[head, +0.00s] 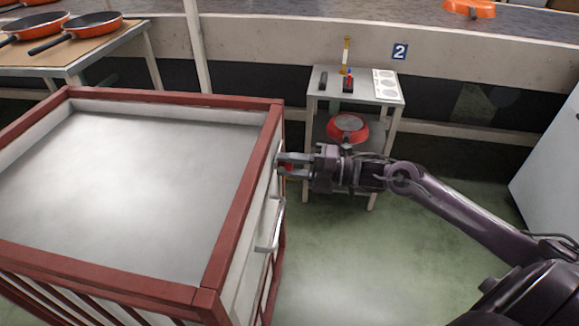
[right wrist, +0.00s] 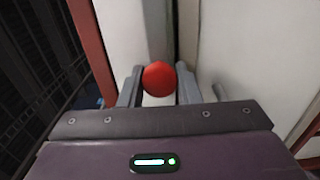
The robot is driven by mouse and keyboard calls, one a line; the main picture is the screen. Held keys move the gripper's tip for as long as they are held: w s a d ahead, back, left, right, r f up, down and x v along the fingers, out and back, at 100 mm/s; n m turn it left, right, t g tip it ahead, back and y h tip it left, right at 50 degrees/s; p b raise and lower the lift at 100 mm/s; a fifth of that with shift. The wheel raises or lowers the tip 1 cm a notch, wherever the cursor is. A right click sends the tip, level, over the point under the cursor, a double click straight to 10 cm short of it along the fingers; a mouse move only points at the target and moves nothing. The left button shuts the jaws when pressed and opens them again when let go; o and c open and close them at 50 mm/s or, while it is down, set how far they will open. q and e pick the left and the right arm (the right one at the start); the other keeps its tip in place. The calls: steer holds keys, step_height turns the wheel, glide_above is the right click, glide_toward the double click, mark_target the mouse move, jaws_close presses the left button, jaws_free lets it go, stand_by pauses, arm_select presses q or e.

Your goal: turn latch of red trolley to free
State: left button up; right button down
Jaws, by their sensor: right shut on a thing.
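The red trolley (head: 209,275) stands at the left in the head view, with a red frame and pale panels. On its right side is a latch with a round red knob (right wrist: 158,78), seen in the right wrist view between my fingers. My right gripper (head: 284,165) reaches in from the right at the trolley's far right side and is shut on the latch knob; it also shows in the right wrist view (right wrist: 160,88). A metal handle (head: 270,228) sticks out of the same side, nearer to me. The latch's pivot is hidden. My left gripper is not in view.
A small side table (head: 392,101) with tools on top and a red pan (head: 347,128) below stands behind my right gripper. A table with orange pans (head: 90,26) is at the back left. A white cabinet (head: 552,165) stands at the right. Green floor is clear in front.

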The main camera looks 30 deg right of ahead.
steer(key=shift+f, duration=0.1)
stand_by(0.3)
steer(key=c, duration=1.1)
jaws_free()
steer(key=shift+s+d, duration=0.1)
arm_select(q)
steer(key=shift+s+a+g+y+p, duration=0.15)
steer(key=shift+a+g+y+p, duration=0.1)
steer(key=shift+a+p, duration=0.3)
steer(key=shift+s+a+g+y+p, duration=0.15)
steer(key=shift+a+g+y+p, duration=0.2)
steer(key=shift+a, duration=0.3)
arm_select(e)
steer(key=shift+v, duration=3.8)
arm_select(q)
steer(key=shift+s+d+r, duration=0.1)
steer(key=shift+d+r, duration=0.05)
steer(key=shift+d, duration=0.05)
